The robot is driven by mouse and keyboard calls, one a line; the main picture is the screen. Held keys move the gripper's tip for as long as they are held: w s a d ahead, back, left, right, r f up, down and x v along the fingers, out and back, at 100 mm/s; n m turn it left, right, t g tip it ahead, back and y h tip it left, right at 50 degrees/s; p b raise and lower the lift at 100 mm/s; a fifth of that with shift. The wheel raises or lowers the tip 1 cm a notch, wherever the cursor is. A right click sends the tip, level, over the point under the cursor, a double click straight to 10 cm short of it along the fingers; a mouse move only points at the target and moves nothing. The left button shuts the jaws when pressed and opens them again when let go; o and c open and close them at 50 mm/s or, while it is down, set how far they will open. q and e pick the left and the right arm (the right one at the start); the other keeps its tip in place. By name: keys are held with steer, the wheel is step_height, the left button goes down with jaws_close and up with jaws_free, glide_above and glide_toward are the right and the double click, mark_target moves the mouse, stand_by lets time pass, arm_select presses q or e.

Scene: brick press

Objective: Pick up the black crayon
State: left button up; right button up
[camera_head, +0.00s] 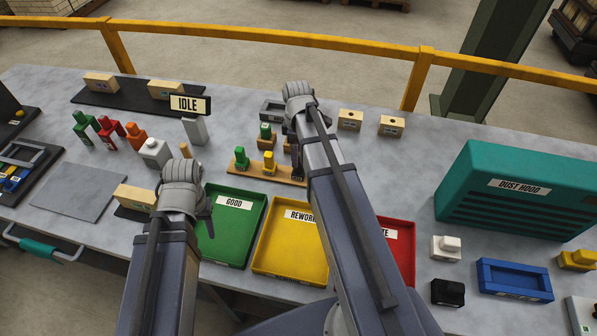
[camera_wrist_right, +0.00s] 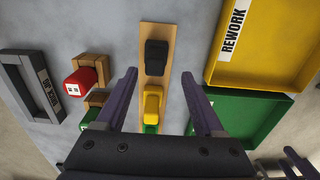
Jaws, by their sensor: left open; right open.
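A wooden strip (camera_wrist_right: 147,32) carries a row of small coloured pieces: green, yellow and black. The black piece (camera_wrist_right: 156,55), which looks like the black crayon, stands at the strip's end in the right wrist view. My right gripper (camera_wrist_right: 160,76) is open above the strip. Its fingers lie either side of the row in that view, with nothing held. In the head view my right arm hides part of the strip's right end, and I cannot clearly separate the black piece from the fingers.
A green tray (camera_head: 208,252), a yellow tray (camera_head: 262,270) and a red tray (camera_head: 404,270) lie in front of the strip. Red (camera_wrist_right: 80,83) and green pieces on wooden blocks stand beside it. A teal dust hood (camera_head: 520,215) stands at right.

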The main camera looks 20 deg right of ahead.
arm_select(q)
steer(key=shift+f+b, duration=2.6)
arm_select(e)
steer(key=shift+w+d+f, duration=0.15)
steer(key=shift+f, duration=1.2)
steer(key=shift+w+d+f, duration=0.1)
steer(key=shift+d+f, duration=0.05)
steer(key=shift+f, duration=1.15)
arm_select(q)
steer(key=shift+r, duration=0.1)
arm_select(e)
steer(key=shift+r, duration=0.1)
steer(key=shift+c, duration=0.2)
jaws_close()
